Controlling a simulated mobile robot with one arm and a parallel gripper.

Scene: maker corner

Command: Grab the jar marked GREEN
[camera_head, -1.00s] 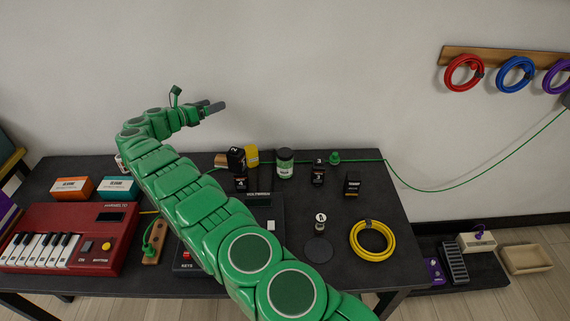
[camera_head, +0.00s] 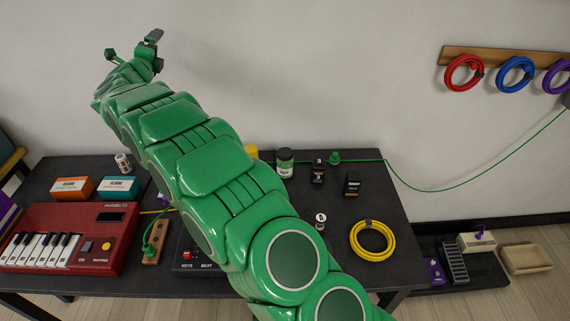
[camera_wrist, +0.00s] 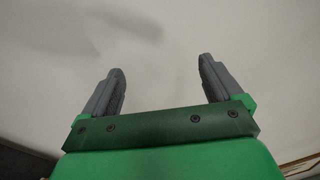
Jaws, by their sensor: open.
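A jar with a dark lid and a green and white label (camera_head: 285,164) stands upright at the back of the dark table. Its lettering is too small to read. My gripper (camera_head: 153,38) is raised high at the upper left, in front of the wall, far above and left of the jar. In the wrist view my gripper (camera_wrist: 160,72) has its two grey fingers wide apart with nothing between them, facing bare wall. The jar is not in the wrist view.
Small black boxes (camera_head: 318,170) stand right of the jar, with a green cable plug (camera_head: 334,157) behind. A yellow item (camera_head: 251,151) is partly hidden by my arm. A yellow cable coil (camera_head: 372,238), red keyboard (camera_head: 70,238) and small cartons (camera_head: 118,187) also lie on the table.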

